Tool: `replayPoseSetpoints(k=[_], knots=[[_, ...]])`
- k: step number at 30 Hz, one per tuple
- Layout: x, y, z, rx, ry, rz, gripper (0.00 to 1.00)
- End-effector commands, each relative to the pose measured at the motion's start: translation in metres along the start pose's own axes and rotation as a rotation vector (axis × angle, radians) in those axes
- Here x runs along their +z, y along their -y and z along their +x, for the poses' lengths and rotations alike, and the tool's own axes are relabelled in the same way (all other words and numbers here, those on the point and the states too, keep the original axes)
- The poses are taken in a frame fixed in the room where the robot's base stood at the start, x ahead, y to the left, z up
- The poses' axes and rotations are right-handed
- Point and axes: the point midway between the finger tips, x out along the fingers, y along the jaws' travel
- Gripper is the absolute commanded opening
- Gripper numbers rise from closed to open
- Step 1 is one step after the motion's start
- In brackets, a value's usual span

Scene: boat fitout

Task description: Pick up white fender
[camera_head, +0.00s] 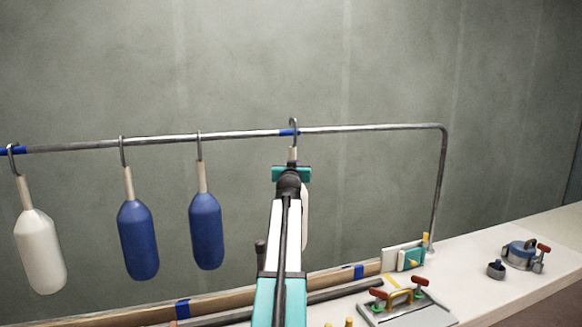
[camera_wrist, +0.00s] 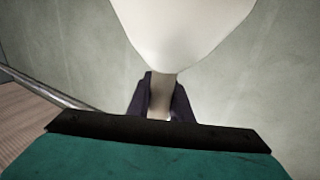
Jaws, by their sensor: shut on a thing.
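A white fender (camera_wrist: 185,30) fills the top of the wrist view, its narrow pale neck between the two dark fingers. My gripper (camera_wrist: 161,100) is shut on that neck. In the head view my gripper (camera_head: 291,172) is at the fender's neck, just below a hook (camera_head: 294,128) over the rail at a blue tape mark. My arm hides most of this fender there; only a white edge (camera_head: 305,215) shows at its right. A second white fender (camera_head: 40,250) hangs at the far left, apart from my gripper.
Two blue fenders (camera_head: 138,238) (camera_head: 206,230) hang from the metal rail (camera_head: 370,128) to the left of my arm. Below right is a pale bench (camera_head: 500,290) with a clamp-like tool (camera_head: 520,253), a handled plate (camera_head: 405,312) and small parts. A grey wall stands behind.

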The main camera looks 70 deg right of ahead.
Motion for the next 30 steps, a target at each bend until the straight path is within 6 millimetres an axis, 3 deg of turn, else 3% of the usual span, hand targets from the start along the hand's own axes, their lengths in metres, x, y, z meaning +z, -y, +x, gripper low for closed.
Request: replayPoseSetpoints(k=[18, 30], knots=[[0.000, -0.036, -0.087, 0.002, -0.005, -0.001, 0.00], [-0.001, -0.051, -0.122, 0.001, -0.004, -0.001, 0.00]])
